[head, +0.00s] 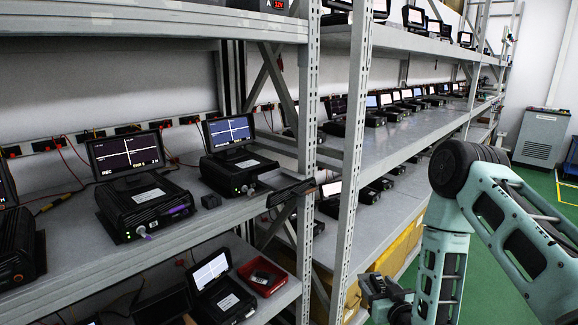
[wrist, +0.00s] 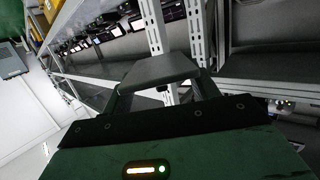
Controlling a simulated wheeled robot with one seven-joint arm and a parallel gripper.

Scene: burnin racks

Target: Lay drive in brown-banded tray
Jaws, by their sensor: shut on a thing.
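My gripper (wrist: 160,88) is shut on a flat dark grey drive (wrist: 158,70), seen in the wrist view in front of the slotted rack posts. In the head view my gripper (head: 384,290) is low in front of the racks, beside the near post; the drive cannot be made out there. I cannot make out a brown band on any tray.
Slotted posts (head: 349,190) stand between my gripper and the left rack. The middle shelf (head: 190,236) holds black units with screens (head: 145,200). A dark flat item (head: 290,193) juts over its right edge. Green floor (head: 492,270) is open at right.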

